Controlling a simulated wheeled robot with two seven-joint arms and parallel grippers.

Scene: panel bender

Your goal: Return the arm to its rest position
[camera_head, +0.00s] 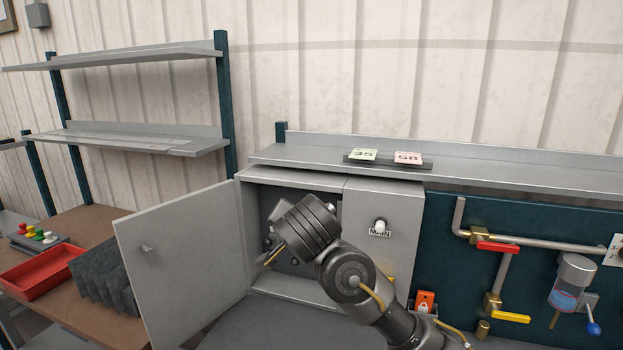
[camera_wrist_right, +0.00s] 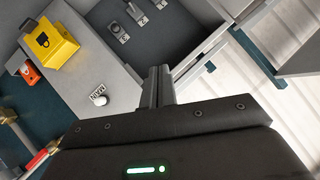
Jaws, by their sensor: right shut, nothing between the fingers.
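My right arm (camera_head: 350,275) reaches up from the lower right in the head view. Its wrist end is in front of the open grey cabinet (camera_head: 290,178) and covers much of the opening. In the right wrist view my right gripper (camera_wrist_right: 158,82) has its two fingers together with nothing between them. The fingers point toward the cabinet interior, where small switches (camera_wrist_right: 122,30) sit on a grey panel. They appear apart from the switches. My left gripper is in neither view.
The cabinet door (camera_head: 185,260) stands open to the left. The MAIN knob (camera_head: 380,226) is right of the opening. A yellow lock box (camera_wrist_right: 48,43) and an orange padlock (camera_head: 425,302) are nearby. A shelf (camera_head: 480,168) runs above; pipes with a red handle (camera_head: 497,247) are right.

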